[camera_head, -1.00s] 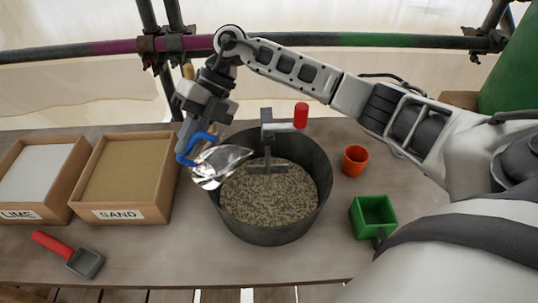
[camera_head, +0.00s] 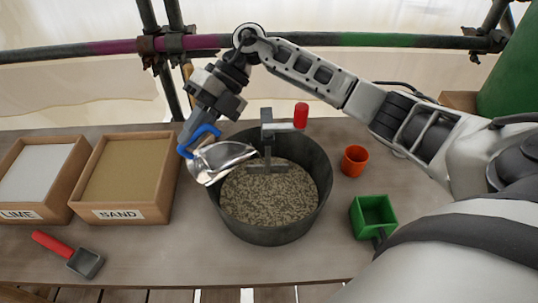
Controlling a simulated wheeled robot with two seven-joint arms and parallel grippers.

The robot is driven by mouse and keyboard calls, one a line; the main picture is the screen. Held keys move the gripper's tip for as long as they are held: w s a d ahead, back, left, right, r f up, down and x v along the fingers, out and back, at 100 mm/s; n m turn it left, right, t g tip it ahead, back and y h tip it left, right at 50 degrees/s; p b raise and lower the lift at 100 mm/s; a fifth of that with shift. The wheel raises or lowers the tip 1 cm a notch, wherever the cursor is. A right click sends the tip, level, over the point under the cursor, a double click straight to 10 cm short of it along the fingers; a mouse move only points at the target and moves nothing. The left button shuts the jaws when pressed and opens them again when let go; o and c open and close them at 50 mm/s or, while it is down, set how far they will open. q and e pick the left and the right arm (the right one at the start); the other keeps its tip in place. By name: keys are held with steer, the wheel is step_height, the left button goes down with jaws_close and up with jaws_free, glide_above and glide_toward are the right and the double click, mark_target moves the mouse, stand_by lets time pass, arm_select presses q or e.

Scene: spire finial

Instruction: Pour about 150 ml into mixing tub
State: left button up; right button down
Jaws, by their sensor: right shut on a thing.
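The dark grey mixing tub (camera_head: 268,232) stands in the middle of the table with a speckled grey-brown mix in it. A grey mixing tool (camera_head: 266,140) with a red handle stands in the tub. My right gripper (camera_head: 193,138) is shut on the blue handle of a shiny metal jug (camera_head: 224,158). The jug is tilted over the tub's left rim, its open end toward the mix. I cannot make out any stream of liquid. My left gripper is not in view.
Wooden boxes of lime (camera_head: 38,172) and sand (camera_head: 128,170) stand at the left. A red-handled scoop (camera_head: 84,262) lies in front of them. An orange cup (camera_head: 355,160) and a green square container (camera_head: 373,214) stand right of the tub. Scaffold pipes run behind.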

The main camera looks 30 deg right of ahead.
steer(key=shift+s+d+y, duration=0.15)
steer(key=shift+d+y, duration=0.5)
steer(key=shift+y, duration=0.15)
stand_by(1.4)
steer(key=shift+s+d+r+n+y, duration=0.2)
steer(key=shift+d+r+n+y, duration=0.2)
steer(key=shift+d+r+y, duration=0.3)
stand_by(0.8)
steer(key=h, duration=0.1)
steer(key=a, duration=0.1)
steer(key=a+f+h, duration=0.1)
steer(key=shift+w+a+m+h, duration=0.2)
steer(key=shift+w+m+h, duration=0.1)
steer(key=shift+w, duration=0.1)
steer(key=shift+a+f, duration=0.2)
steer(key=shift+a, duration=0.05)
steer(key=shift+w+a+f+h, duration=0.1)
steer(key=shift+a+f+h, duration=0.25)
steer(key=shift+f+h, duration=0.55)
steer(key=shift+w+a+f+m+g+h, duration=0.15)
steer(key=shift+a+m+g+h, duration=0.2)
steer(key=shift+a+h, duration=0.3)
steer(key=shift+d, duration=0.15)
